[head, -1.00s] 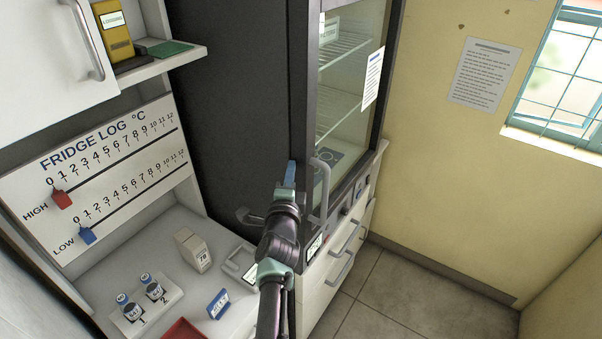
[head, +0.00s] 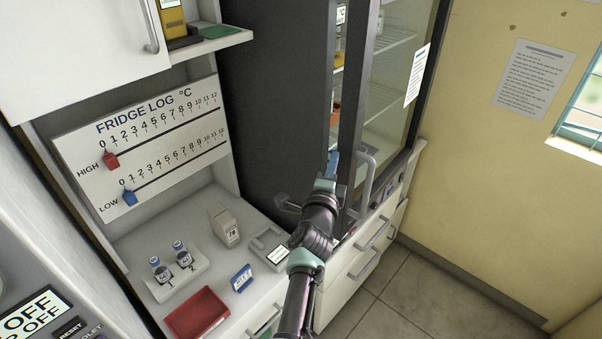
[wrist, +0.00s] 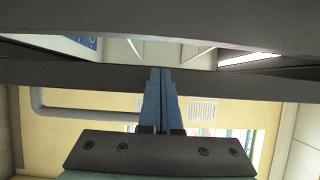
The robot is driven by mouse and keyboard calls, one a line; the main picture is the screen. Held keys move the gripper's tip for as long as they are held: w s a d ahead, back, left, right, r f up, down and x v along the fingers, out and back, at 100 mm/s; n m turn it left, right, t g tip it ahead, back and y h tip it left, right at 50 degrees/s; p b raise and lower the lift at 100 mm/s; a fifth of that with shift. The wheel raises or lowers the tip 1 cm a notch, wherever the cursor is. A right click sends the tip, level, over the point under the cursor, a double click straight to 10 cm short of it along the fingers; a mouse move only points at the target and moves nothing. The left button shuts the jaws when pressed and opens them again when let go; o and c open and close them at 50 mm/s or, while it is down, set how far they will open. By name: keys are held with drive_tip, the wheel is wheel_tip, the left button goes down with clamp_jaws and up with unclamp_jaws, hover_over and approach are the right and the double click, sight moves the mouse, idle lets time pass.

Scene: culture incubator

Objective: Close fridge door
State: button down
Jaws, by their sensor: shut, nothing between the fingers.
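The fridge door (head: 360,122), dark-framed with a glass pane, stands ajar in the head view. A narrow gap between its left edge and the dark fridge body (head: 283,110) shows lit shelves and items inside. The door handle (head: 368,185) is a grey bar at the lower left of the door. My gripper (head: 334,158) is at the gap by the door's left edge, left of the handle. Its blue fingers are shut and empty. In the wrist view the shut fingers (wrist: 160,75) overlap a dark frame bar; I cannot tell whether they touch it.
A counter on the left holds a red tray (head: 197,315), a vial rack (head: 178,277), a small box (head: 225,226) and a blue label stand (head: 242,278). Drawers (head: 345,290) lie below the fridge. Tiled floor (head: 405,280) at the right is clear.

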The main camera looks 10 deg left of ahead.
drive_tip(key=s+a+f, duration=0.1)
drive_tip(key=a, duration=0.7)
drive_tip(key=s+d+r+n+t+b, duration=0.2)
drive_tip(key=d+r+n, duration=0.1)
drive_tip(key=r, duration=0.5)
drive_tip(key=s+d+r+n+t+y+b, duration=0.1)
drive_tip(key=d+r+n, duration=0.15)
drive_tip(key=r, duration=0.55)
drive_tip(key=s+d+r+n+t+b, duration=0.2)
drive_tip(key=r+n, duration=0.2)
drive_tip(key=r, duration=0.3)
drive_tip(key=s+r+n+t+b, duration=0.1)
drive_tip(key=s+r+n, duration=0.2)
drive_tip(key=s, duration=0.6)
drive_tip(key=s+d+r+n+t+b, duration=0.1)
drive_tip(key=s+r+n+b, duration=0.1)
drive_tip(key=s+r, duration=0.5)
drive_tip(key=s+r+n+t+y+b, duration=0.1)
drive_tip(key=s+r+n, duration=0.4)
drive_tip(key=s, duration=0.5)
drive_tip(key=shift+s+d+r+t+b, duration=0.2)
drive_tip(key=shift+s+r+t+b, duration=0.15)
drive_tip(key=shift+t+b, duration=0.35)
